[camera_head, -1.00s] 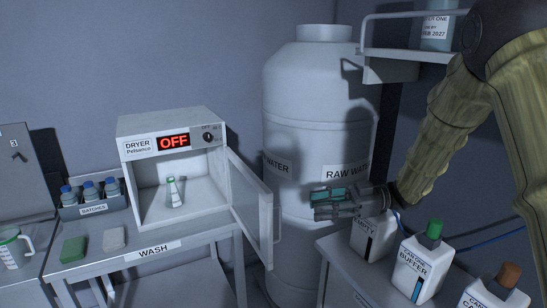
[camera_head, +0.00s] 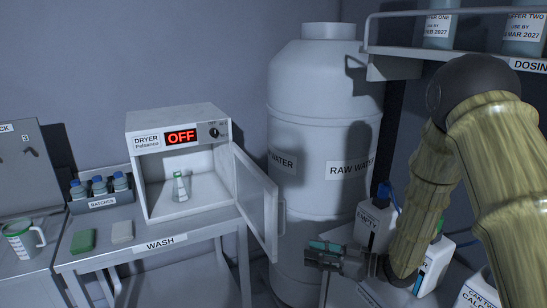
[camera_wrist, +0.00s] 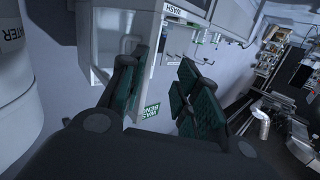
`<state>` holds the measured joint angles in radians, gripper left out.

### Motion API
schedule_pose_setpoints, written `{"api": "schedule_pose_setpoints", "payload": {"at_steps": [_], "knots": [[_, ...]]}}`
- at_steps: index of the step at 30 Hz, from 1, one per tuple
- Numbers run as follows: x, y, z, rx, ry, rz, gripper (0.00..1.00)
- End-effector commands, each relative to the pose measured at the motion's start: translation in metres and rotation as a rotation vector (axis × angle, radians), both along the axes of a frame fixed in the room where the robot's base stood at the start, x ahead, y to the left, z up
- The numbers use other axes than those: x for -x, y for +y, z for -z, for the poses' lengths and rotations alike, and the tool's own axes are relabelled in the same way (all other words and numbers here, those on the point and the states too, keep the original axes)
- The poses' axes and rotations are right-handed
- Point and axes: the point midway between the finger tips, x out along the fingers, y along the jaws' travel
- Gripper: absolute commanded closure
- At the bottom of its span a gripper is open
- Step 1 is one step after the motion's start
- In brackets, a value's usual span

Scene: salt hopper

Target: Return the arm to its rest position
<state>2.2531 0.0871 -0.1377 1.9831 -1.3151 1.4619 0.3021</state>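My gripper (camera_head: 320,252) hangs in front of the raw water tank, left of the canisters, with my yellow sleeved arm folded down from the right. In the wrist view my gripper (camera_wrist: 160,92) shows two dark fingers with teal pads standing apart. Nothing is between them. My forearm hides part of the canisters behind it.
The white tank (camera_head: 322,120) stands behind my gripper. An EMPTY canister (camera_head: 370,222) and others stand on the low table at right. The open dryer door (camera_head: 256,200) is to the left. A dosing shelf (camera_head: 460,55) hangs above my arm.

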Motion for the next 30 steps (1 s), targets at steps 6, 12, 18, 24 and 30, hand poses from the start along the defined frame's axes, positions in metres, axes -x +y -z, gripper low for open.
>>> {"api": "schedule_pose_setpoints", "payload": {"at_steps": [6,12,18,24,30], "knots": [[0.048,-0.013,0.119,0.103,0.222,0.295,0.68],[0.094,-0.035,0.227,0.245,0.464,0.498,0.68],[0.169,-0.056,0.307,0.409,0.705,0.645,0.68],[0.277,-0.079,0.345,0.581,0.932,0.756,0.68],[0.384,-0.099,0.358,0.748,1.147,0.832,0.68]]}}
